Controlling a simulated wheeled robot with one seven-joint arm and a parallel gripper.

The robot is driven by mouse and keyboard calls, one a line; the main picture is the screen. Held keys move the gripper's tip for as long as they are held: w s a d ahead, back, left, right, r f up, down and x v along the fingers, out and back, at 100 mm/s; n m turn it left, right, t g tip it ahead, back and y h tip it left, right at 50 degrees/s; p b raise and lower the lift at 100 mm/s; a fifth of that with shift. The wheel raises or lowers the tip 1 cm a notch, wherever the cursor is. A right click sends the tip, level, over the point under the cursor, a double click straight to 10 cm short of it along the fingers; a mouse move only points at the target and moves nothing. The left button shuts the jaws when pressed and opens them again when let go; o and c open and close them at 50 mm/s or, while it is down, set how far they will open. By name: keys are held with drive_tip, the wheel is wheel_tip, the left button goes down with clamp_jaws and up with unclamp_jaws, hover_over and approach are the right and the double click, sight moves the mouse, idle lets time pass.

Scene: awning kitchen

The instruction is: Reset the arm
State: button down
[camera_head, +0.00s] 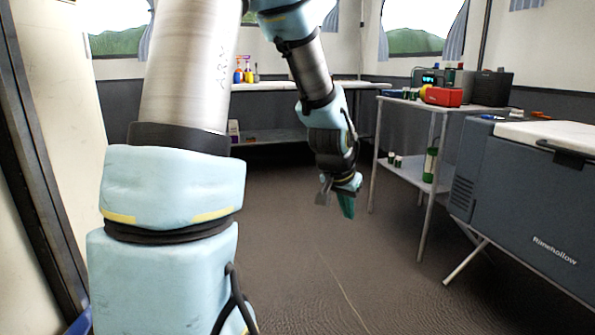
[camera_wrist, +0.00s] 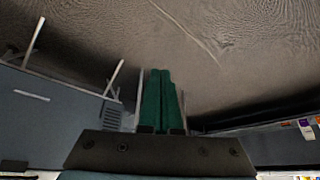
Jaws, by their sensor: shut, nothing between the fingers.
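My gripper (camera_head: 347,204) hangs from my arm in the middle of the head view, above the open floor and left of the metal side table. Its green fingers point down. In the wrist view the green fingers (camera_wrist: 161,98) lie side by side, closed together with nothing between them. My gripper touches nothing that I can see.
A metal side table (camera_head: 396,160) with a red box (camera_head: 441,96) stands to the right. A grey cooler (camera_head: 520,190) on legs stands nearer at right. A back shelf (camera_head: 275,137) holds several bottles. A pale wall panel (camera_head: 62,120) is at left. The middle floor (camera_head: 300,260) is clear.

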drive_tip(key=s+a+r+n+g+y+p, duration=0.1)
drive_tip(key=s+a+r+n+p, duration=0.15)
drive_tip(key=s+a, duration=0.55)
drive_tip(key=s+a+r+n+g+y+p, duration=0.2)
drive_tip(key=s+a+n, duration=0.25)
drive_tip(key=a, duration=0.65)
wheel_tip(320, 180, up, 35)
drive_tip(key=p, duration=3.5)
drive_tip(key=shift+m+p, duration=0.3)
drive_tip(key=shift+m, duration=0.1)
